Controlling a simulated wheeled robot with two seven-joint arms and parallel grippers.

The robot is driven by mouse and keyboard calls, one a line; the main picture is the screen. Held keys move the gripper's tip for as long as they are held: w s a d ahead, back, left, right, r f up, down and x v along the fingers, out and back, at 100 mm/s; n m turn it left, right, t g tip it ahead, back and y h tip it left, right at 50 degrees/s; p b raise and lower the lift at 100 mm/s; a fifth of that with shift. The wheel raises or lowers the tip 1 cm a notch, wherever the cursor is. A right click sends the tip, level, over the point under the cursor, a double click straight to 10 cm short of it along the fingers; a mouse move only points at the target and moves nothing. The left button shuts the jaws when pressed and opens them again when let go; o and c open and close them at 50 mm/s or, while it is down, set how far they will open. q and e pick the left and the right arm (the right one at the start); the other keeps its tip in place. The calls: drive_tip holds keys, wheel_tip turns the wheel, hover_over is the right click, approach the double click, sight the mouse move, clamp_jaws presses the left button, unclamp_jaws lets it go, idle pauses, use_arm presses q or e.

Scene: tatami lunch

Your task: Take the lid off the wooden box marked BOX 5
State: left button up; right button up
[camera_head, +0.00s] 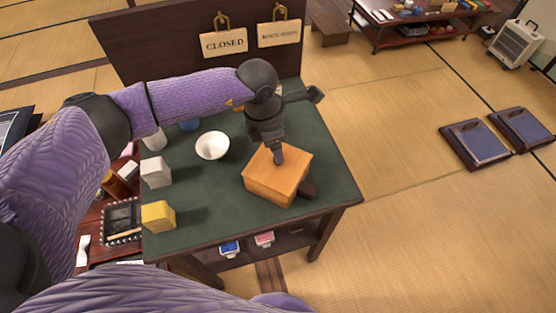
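A light-brown wooden box (272,190) stands near the front right corner of the green-topped table. Its lid (296,165) is on it, covering the top. No BOX 5 marking can be read from here. My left arm reaches over the table from the left, and my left gripper (279,155) points down at the middle of the lid. Its fingertips are at or just above the lid; contact cannot be told. Whether the fingers are open or shut, or hold a knob, is hidden. My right gripper is not in view.
The green table (220,225) also holds a white bowl (212,146), a whitish block (156,172) and a yellow block (158,216) at left. A dark panel with hanging signs (224,42) stands behind. The table's front middle is clear.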

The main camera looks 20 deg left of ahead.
use_arm(q)
drive_tip(key=f, duration=0.3)
drive_tip(key=f+b, duration=0.1)
drive_tip(key=f, duration=0.1)
drive_tip(key=shift+w+d, duration=0.15)
drive_tip(key=shift+d, duration=0.15)
clamp_jaws()
